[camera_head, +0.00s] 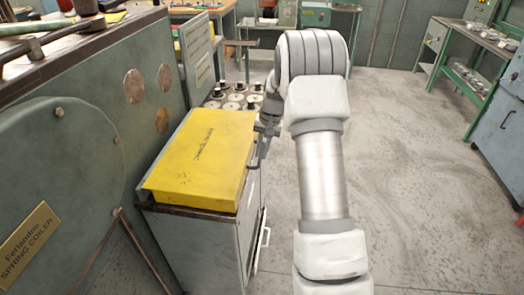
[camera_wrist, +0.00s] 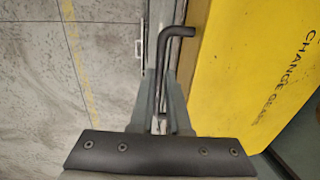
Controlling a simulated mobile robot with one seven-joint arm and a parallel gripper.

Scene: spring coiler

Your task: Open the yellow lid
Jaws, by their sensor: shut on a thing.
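The yellow lid (camera_head: 205,155) lies over the top of a grey cabinet beside the spring coiler and looks closed. In the wrist view the yellow lid (camera_wrist: 250,65) fills the right side, with the words "CHANGE GEARS" on it. A dark bent bar handle (camera_wrist: 178,32) runs along the lid's edge. My gripper (camera_head: 264,140) is at the lid's right edge. In the wrist view my gripper (camera_wrist: 160,95) has its fingers around the handle, shut on it. The exact finger contact is partly hidden.
The green spring coiler (camera_head: 60,170) stands at the left. The cabinet (camera_head: 235,240) has a vertical handle (camera_head: 263,240) on its front. An upright grey panel (camera_head: 199,60) and several round parts are behind the lid. Open concrete floor (camera_head: 420,180) lies to the right.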

